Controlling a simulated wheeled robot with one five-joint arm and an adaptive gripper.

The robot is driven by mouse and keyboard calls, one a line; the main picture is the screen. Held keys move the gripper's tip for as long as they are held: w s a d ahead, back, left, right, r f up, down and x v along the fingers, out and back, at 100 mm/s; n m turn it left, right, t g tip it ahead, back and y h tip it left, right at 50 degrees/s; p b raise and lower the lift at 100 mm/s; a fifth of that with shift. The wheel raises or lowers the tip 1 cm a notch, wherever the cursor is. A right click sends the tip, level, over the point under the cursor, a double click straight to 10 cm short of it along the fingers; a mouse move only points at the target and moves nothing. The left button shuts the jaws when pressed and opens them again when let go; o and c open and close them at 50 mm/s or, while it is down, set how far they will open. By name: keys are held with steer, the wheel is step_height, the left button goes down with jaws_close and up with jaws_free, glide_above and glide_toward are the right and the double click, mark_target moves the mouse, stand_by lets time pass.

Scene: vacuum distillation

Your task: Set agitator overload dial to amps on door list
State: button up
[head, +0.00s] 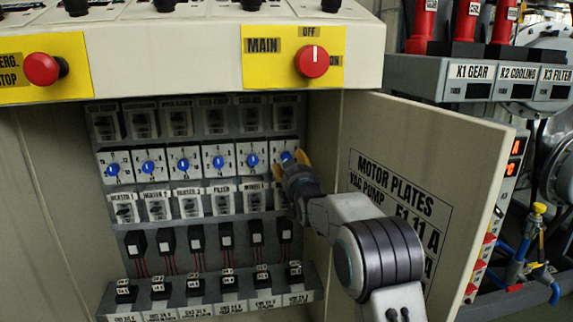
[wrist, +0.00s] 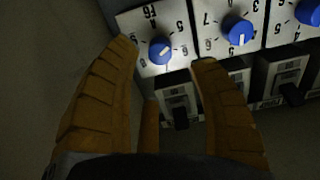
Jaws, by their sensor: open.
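The row of overload dials (head: 220,162) has blue knobs on white number plates inside the open cabinet. My gripper (head: 293,163) is at the rightmost dial (head: 286,157) and partly covers it. In the wrist view the gripper (wrist: 163,52) is open, its orange fingers on either side of the leftmost blue knob (wrist: 161,51). Whether they touch the knob is unclear. The knob's white pointer is tilted toward upper right there. The door list (head: 400,195) reads "MOTOR PLATES" and "VAC PUMP"; my arm hides its lower rows, so no agitator amps are readable.
The open cabinet door (head: 455,150) stands to the right of my arm. A red main switch (head: 312,62) and a red emergency stop (head: 41,68) sit above the opening. Breakers (head: 190,205) and relays (head: 197,240) fill the rows below the dials.

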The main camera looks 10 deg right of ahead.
mark_target(287, 159)
steer(key=shift+w, duration=3.5)
steer(key=shift+o, duration=0.2)
steer(key=shift+w, duration=0.1)
jaws_close()
